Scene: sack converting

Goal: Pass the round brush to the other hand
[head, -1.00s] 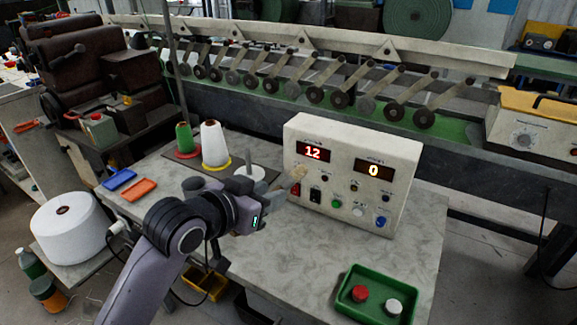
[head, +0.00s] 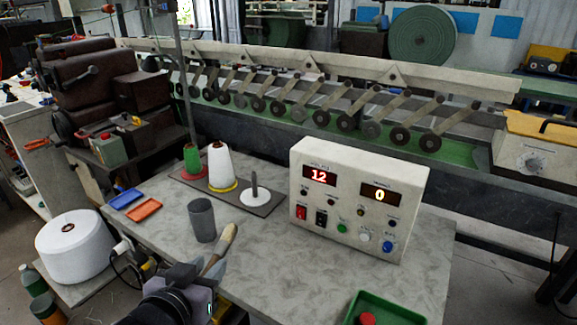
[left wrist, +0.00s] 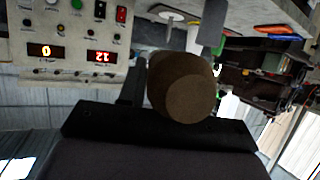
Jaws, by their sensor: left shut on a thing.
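The round brush (head: 227,240) has tan bristles and a light handle. It stands tilted up out of my left gripper (head: 211,274), which is shut on it in front of the table's near left edge. In the left wrist view, the brush's round brown end (left wrist: 185,92) fills the middle, close to the camera. The lower part of the brush is hidden by the gripper. My right gripper shows in neither view.
A grey cup (head: 202,220) stands on the table (head: 275,250) just behind the brush. The control box (head: 355,200) is to the right, and a green tray (head: 395,304) is at the front right. A spool board (head: 262,210) is at the back left. The table's middle is clear.

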